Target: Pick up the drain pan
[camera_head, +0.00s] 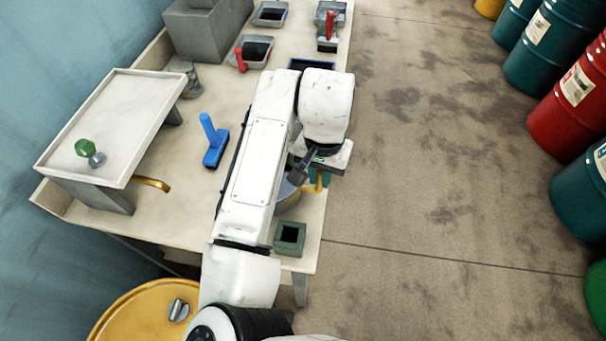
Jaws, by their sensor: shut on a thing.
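My gripper (319,178) is near the right edge of the bench, below my white wrist. Its jaws are shut on a small yellow part, which looks like the handle of a round grey-blue pan (289,198). This looks like the drain pan. My forearm hides most of the pan, so I cannot tell whether it rests on the bench or hangs just above it.
A green square container (290,238) stands just in front, at the bench's near edge. A blue-handled tool (213,143) lies left of my arm. A raised white tray (110,120) stands further left. Several trays and red-handled tools are at the back. Drums line the right; the floor between is clear.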

